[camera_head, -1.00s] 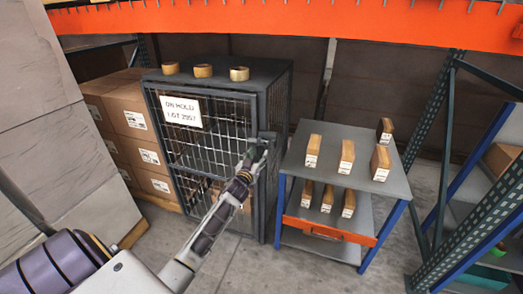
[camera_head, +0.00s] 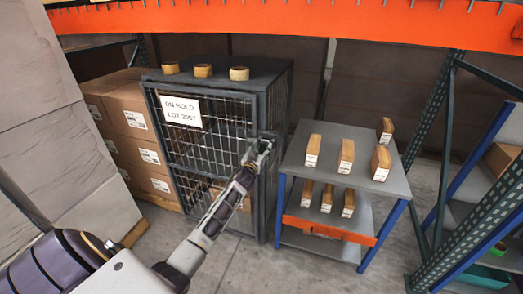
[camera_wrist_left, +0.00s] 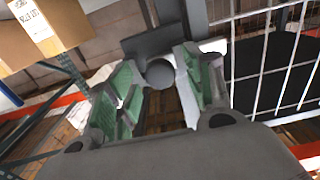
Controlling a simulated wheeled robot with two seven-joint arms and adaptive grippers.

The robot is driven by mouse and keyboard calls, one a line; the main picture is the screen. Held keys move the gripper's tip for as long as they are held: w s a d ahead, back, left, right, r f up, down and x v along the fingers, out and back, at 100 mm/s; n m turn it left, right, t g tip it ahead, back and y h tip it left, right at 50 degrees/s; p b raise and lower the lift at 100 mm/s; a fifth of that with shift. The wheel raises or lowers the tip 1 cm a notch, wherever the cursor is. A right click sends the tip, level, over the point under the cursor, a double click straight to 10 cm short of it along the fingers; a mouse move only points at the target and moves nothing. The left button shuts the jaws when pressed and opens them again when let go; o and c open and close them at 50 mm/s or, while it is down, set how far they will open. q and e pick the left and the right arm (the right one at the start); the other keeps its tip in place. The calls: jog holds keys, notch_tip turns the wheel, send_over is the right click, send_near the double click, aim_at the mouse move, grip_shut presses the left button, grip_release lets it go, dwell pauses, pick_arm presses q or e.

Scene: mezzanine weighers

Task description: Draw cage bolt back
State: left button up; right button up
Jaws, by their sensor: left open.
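The dark grey mesh cage (camera_head: 215,118) stands in the middle of the head view, with an "ON HOLD LOT 2957" sign (camera_head: 181,111) on its door. The bolt (camera_head: 268,136) is at the right edge of the door front, mostly hidden behind my left gripper (camera_head: 259,150). In the left wrist view the left gripper (camera_wrist_left: 160,82) is open, with green pads on either side of a round grey bolt knob (camera_wrist_left: 160,73). I cannot tell whether the pads touch the knob. My right gripper is not in view.
A grey-topped trolley (camera_head: 330,172) with tan blocks stands close right of the cage. Several cartons (camera_head: 130,122) are stacked at left. Tan rings (camera_head: 203,71) sit on the cage top. An orange rack beam (camera_head: 300,22) crosses above. Floor in front is clear.

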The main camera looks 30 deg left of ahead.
pick_arm(q)
grip_shut()
dwell(0.3)
jog(key=shift+d, duration=0.1)
jog(key=shift+w+d+b, duration=0.2)
jog(key=shift+d, duration=0.55)
jog(key=shift+w+d+b, duration=0.15)
jog(key=shift+d+b, duration=0.05)
jog(key=shift+d, duration=0.6)
jog(key=shift+w+d+b, duration=0.2)
jog(key=shift+d, duration=0.55)
grip_release()
jog(key=shift+d, duration=0.15)
jog(key=v, duration=1.2)
